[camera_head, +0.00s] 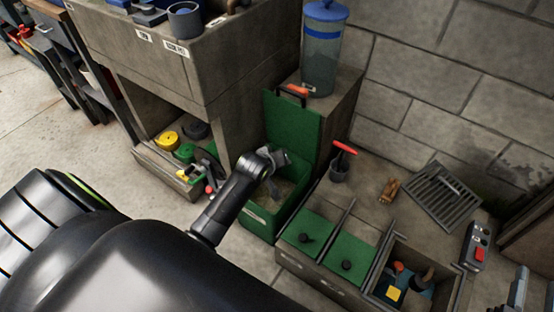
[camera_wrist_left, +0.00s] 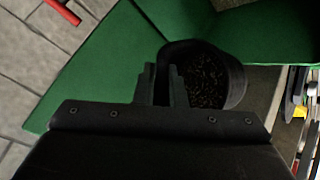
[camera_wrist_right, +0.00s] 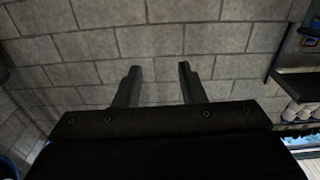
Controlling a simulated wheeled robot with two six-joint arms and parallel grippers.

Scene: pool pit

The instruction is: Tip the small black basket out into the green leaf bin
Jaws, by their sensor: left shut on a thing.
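The green leaf bin (camera_head: 258,222) stands open in the head view, its green lid (camera_head: 293,130) raised at the back. My left gripper (camera_head: 272,165) is over the bin's opening. In the left wrist view my left gripper (camera_wrist_left: 160,85) is shut on the rim of the small black basket (camera_wrist_left: 236,78), which holds dark crumbly stuff. Green walls of the bin show around the basket there. The basket is hard to tell from the gripper in the head view. My right gripper (camera_wrist_right: 157,85) is open and empty, facing a block wall.
A grey concrete cabinet (camera_head: 225,85) stands left of the bin, with coloured rolls on its low shelf. Right of the bin are green-lidded compartments (camera_head: 312,230), a dark cup (camera_head: 339,172) with a red-handled tool, and a grate (camera_head: 446,195). A blue-lidded canister (camera_head: 321,55) stands behind.

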